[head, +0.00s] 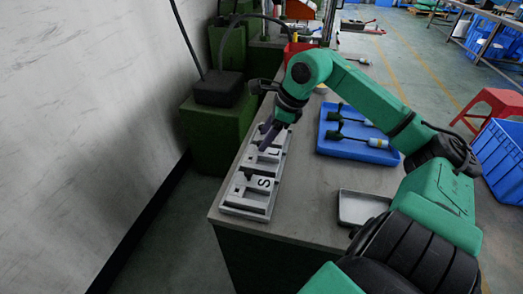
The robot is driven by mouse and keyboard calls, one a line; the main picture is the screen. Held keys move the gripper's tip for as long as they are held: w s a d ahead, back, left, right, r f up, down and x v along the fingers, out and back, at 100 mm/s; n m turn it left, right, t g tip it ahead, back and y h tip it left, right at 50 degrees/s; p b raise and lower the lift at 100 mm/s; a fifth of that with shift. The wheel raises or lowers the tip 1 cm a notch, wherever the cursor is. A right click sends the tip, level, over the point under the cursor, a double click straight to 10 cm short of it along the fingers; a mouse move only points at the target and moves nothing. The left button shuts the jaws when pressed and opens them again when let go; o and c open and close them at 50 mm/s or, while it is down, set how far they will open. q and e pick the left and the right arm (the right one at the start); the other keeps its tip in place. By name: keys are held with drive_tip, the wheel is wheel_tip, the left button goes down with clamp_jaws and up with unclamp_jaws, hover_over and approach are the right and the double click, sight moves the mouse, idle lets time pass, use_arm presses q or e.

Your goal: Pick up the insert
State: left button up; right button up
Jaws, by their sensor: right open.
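A light grey rack (231,203) marked with the letters S and L lies along the left edge of the bench. Dark bar-like pieces sit in it; they look like inserts, but I cannot tell exactly which one is the insert. My right gripper (266,138) reaches over from the right and points down at the far part of the rack, by the letter L. It is open. The fingers are small and dark here, and they hide part of the rack; I cannot tell whether they touch a piece. My left gripper is out of view.
A blue tray (335,148) with several dark-handled tools stands right of the rack on the bench (300,205). A small grey tray (345,208) lies near the front. A red bin (297,48) stands at the back. The bench between rack and trays is clear.

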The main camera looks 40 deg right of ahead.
sight(262, 157)
drive_tip(key=x, duration=0.3)
drive_tip(key=shift+w, duration=0.1)
drive_tip(key=shift+r, duration=0.1)
clamp_jaws()
idle(1.1)
